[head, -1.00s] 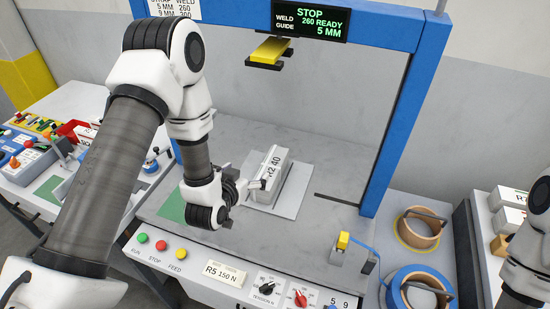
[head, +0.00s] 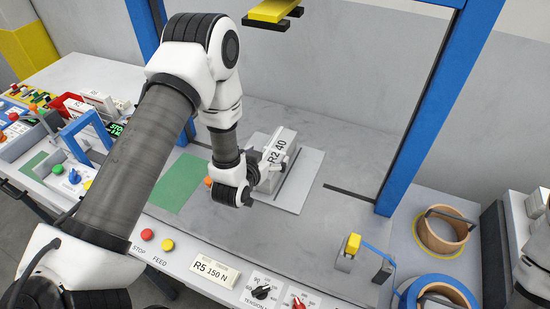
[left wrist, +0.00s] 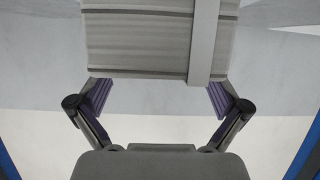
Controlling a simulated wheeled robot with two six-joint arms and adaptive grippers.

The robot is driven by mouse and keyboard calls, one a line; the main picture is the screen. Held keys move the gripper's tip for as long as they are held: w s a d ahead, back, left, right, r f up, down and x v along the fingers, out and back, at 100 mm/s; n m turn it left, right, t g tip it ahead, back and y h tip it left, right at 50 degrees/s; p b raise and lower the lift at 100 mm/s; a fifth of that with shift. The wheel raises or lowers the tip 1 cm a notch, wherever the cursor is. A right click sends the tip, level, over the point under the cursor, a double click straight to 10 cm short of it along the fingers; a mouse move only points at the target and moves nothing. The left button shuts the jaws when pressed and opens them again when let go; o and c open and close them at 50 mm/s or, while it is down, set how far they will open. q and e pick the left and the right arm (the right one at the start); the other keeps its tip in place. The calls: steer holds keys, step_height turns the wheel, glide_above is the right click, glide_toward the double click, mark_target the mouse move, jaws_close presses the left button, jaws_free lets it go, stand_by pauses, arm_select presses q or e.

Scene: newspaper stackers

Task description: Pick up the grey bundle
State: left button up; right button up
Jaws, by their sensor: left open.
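The grey bundle (head: 281,148), marked "R2 40", lies on a light grey plate (head: 303,185) on the machine's table. My left gripper (head: 262,172) is open at the bundle's near left end, and its wrist hides part of that end. In the left wrist view, the bundle (left wrist: 135,45) with a pale strap (left wrist: 203,40) fills the upper middle. The open left fingers (left wrist: 160,98) stand at its left and right lower corners; I cannot tell whether they touch it. My right gripper is out of view; only part of the right arm shows at the right edge.
A blue frame (head: 440,105) stands around the table, with a yellow bar (head: 272,10) overhead. A yellow-topped block (head: 352,245) sits at the front right. Strap rolls (head: 445,235) lie at right. The table right of the plate is mostly clear.

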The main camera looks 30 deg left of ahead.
mark_target(274, 151)
arm_select(q)
steer(key=x, duration=0.2)
steer(key=p+x, duration=0.1)
steer(key=x, duration=0.1)
steer(key=shift+d+f, duration=0.1)
steer(key=shift+f, duration=0.15)
steer(key=shift+s+r, duration=0.15)
steer(key=shift+s, duration=0.1)
steer(key=c, duration=1.4)
steer(key=shift+w, duration=0.15)
steer(key=c, duration=0.5)
steer(key=shift+r, duration=0.1)
